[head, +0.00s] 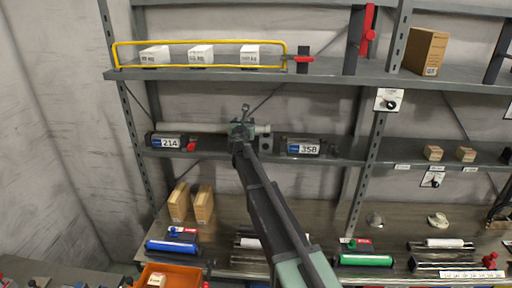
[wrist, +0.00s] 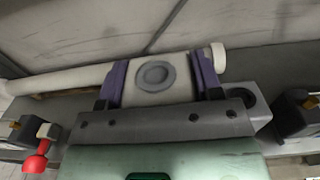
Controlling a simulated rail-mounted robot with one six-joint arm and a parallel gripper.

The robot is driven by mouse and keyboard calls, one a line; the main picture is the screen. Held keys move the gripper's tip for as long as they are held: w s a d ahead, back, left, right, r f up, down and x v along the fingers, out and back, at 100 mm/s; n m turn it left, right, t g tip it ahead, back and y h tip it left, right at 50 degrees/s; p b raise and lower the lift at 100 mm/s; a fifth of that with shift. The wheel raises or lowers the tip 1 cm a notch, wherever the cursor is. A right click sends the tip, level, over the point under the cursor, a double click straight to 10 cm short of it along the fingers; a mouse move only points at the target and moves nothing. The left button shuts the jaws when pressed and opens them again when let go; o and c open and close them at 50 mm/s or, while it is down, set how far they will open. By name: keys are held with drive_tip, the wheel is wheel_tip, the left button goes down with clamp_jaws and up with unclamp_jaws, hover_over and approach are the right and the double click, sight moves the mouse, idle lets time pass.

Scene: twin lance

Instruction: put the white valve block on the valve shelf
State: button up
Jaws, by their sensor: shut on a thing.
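My gripper (head: 241,128) is at the middle shelf (head: 345,158), between the boxes labelled 214 and 358. In the wrist view its two purple fingers (wrist: 160,80) are shut on the white valve block (wrist: 155,92), a pale body with a round grey disc on its face. A long white tube (wrist: 60,80) runs out to the left of the block, and a white end (wrist: 218,57) shows on the right. I cannot tell whether tube and block are joined. In the head view my gripper mostly hides the block; the tube (head: 190,127) shows beside it. No valve shelf label is readable.
The 214 box (head: 170,142) and the 358 box (head: 305,148) stand close on either side. The upper shelf (head: 330,77) holds white cartons (head: 200,54) behind a yellow rail (head: 120,55). A grey upright (head: 368,170) stands to the right. Small tan blocks (head: 433,152) sit beyond it.

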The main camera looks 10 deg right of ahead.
wheel_tip(320, 180, down, 4)
drive_tip(key=shift+r+b, duration=0.25)
drive_tip(key=shift+b, duration=0.7)
wheel_tip(320, 180, down, 3)
drive_tip(key=b, duration=0.3)
drive_tip(key=shift+s+d+f, duration=0.1)
drive_tip(key=shift+f+b, duration=0.35)
drive_tip(key=shift+b, duration=0.15)
drive_tip(key=shift+r+p, duration=0.3)
drive_tip(key=shift+c, duration=0.5)
drive_tip(key=shift+f, duration=0.3)
drive_tip(key=o, duration=1.2)
drive_tip(key=shift+r, duration=0.1)
drive_tip(key=shift+o, duration=0.2)
